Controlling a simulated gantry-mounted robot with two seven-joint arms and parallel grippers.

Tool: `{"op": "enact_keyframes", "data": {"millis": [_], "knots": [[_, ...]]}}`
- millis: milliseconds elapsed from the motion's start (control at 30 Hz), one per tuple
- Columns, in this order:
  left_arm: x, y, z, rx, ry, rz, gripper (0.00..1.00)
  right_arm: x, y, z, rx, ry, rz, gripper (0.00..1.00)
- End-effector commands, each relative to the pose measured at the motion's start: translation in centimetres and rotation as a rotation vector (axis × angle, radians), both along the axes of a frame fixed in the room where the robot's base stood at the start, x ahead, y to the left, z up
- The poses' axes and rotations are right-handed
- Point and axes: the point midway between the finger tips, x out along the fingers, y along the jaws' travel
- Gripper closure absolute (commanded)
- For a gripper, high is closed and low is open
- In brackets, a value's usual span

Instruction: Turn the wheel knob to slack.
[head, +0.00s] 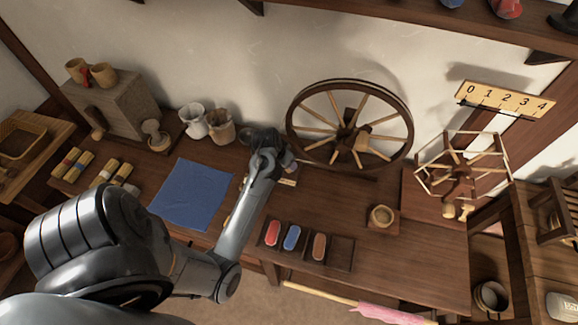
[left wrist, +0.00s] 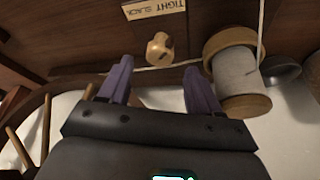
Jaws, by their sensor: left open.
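The wooden wheel knob (left wrist: 159,49) sits below a label plate (left wrist: 153,9) reading TIGHT and SLACK in the left wrist view. The spinning wheel (head: 350,128) stands at the back of the table in the head view. My left gripper (head: 286,160) is beside the wheel's left side. In the left wrist view my left gripper (left wrist: 158,72) is open, its purple fingers spread to either side of the knob in the picture; I cannot tell whether they touch it. The knob is hidden in the head view. My right gripper is not in view.
A spool of pale thread (left wrist: 238,72) stands close to the right finger, with a cord running by.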

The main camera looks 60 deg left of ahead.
Motion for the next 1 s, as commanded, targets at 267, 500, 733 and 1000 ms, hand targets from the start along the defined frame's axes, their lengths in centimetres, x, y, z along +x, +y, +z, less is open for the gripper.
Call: {"op": "enact_keyframes", "data": {"millis": [267,500,733,1000], "knots": [[1.2,0.4,-3.4,-0.001,0.001,0.000,0.37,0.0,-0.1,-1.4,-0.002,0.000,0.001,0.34],[1.6,0.6,-4.1,-0.001,0.000,0.000,0.37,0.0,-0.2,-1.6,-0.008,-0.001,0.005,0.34],[1.6,0.6,-4.1,0.000,0.000,0.000,0.37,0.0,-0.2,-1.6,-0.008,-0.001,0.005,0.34],[1.6,0.6,-4.1,0.000,0.000,0.000,0.78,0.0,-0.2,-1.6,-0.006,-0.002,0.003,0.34]]}}
